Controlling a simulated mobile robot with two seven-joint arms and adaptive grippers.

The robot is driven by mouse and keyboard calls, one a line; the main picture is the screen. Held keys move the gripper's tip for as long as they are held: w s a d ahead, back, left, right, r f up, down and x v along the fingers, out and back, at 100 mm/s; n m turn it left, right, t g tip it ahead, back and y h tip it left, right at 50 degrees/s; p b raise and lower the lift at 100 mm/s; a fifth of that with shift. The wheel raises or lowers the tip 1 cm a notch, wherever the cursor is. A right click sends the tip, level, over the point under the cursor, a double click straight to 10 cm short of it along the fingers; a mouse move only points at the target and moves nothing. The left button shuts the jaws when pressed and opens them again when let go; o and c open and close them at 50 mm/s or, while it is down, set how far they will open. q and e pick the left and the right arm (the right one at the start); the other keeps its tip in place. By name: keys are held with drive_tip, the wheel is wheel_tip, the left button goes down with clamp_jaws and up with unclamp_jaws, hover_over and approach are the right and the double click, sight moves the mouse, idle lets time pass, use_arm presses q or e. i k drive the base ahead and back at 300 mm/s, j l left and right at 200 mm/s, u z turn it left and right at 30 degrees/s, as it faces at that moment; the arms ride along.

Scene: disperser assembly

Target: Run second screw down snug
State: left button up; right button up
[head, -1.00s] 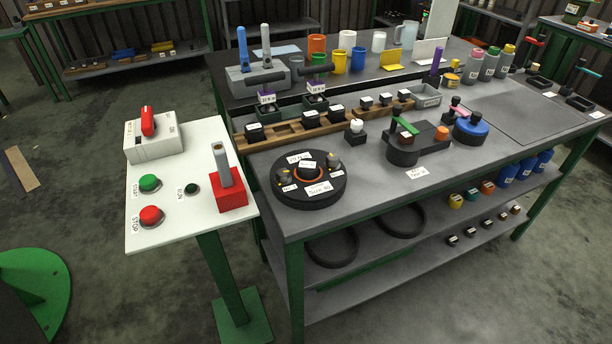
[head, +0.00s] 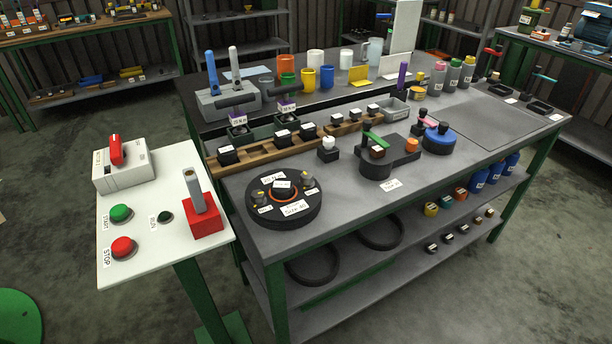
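A round black fixture (head: 256,217) sits at the near left corner of the grey workbench. Small labels lie on it, and an orange ring (head: 284,195) shows at its middle. Two small knob-like parts stand on it, one at the left (head: 260,198) and one at the right (head: 308,180). They may be the screws, but they are too small to tell how deep they sit. Neither of my grippers is in view, and nothing touches the fixture.
A white control panel (head: 150,250) with green and red buttons and a red block (head: 203,215) stands left of the bench. A wooden rack (head: 265,148) with black blocks lies behind the fixture. A black holder (head: 390,160) stands to the right.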

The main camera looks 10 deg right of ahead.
sight(307, 178)
drive_tip(key=j+z, duration=0.25)
drive_tip(key=z, duration=0.15)
drive_tip(key=j+z, duration=0.2)
drive_tip(key=z, duration=0.15)
drive_tip(key=j+z, duration=0.25)
drive_tip(key=z, duration=0.15)
